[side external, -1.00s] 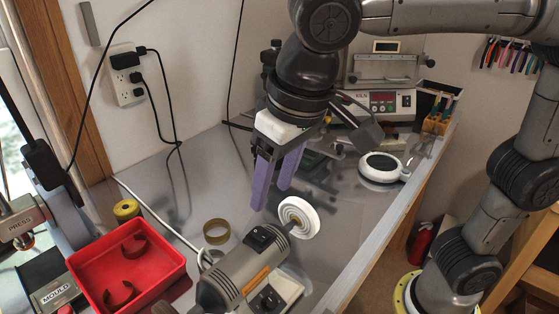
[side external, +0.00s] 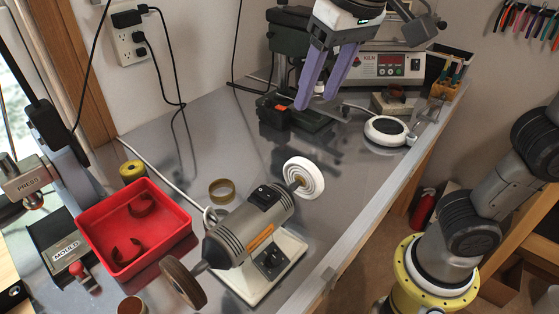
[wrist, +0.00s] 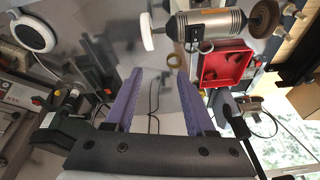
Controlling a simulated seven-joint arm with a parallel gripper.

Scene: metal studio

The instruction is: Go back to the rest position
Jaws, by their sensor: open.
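My gripper (side external: 317,96) is in the upper middle of the side view, raised above the bench. Its two purple fingers are apart with nothing between them. In the wrist view my gripper (wrist: 160,76) also shows open and empty, with the bench surface seen between the fingers. No rest position is marked in either view.
A bench grinder (side external: 243,232) with a white wheel stands in front. A red tray (side external: 108,241) holds brown curved pieces. A brass ring (side external: 222,191) lies on the bench. A dark green machine (side external: 287,70), kiln (side external: 372,66) and round white device (side external: 386,131) stand at the back.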

